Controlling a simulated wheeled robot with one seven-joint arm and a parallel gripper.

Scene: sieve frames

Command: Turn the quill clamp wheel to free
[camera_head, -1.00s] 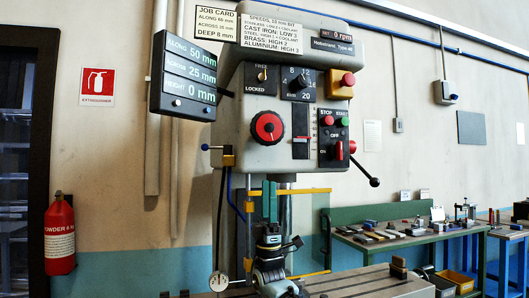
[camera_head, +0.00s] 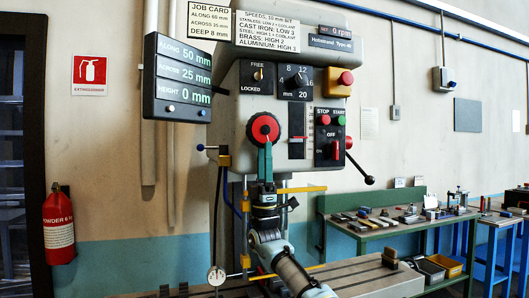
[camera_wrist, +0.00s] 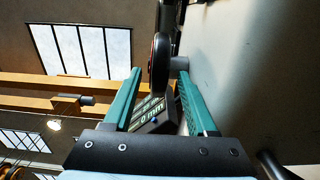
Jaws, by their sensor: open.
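The red clamp wheel (camera_head: 264,122), with a dark rim and hub, is on the drill head's front face, below a FREE/LOCKED plate (camera_head: 257,85) with a small knob. My gripper (camera_head: 264,148) points upward, its teal fingers overlapping the wheel's lower part. In the wrist view the fingers of my gripper (camera_wrist: 158,72) are apart. The wheel (camera_wrist: 159,60) shows edge-on between their tips, the right finger near its short shaft. I cannot tell whether either finger touches the wheel. The wheel's lower part is hidden in the head view.
A display box (camera_head: 177,80) sticks out left of the wheel. A switch panel (camera_head: 330,137) and a lever with a black ball (camera_head: 369,180) are to the right. The machine table (camera_head: 350,280) lies below.

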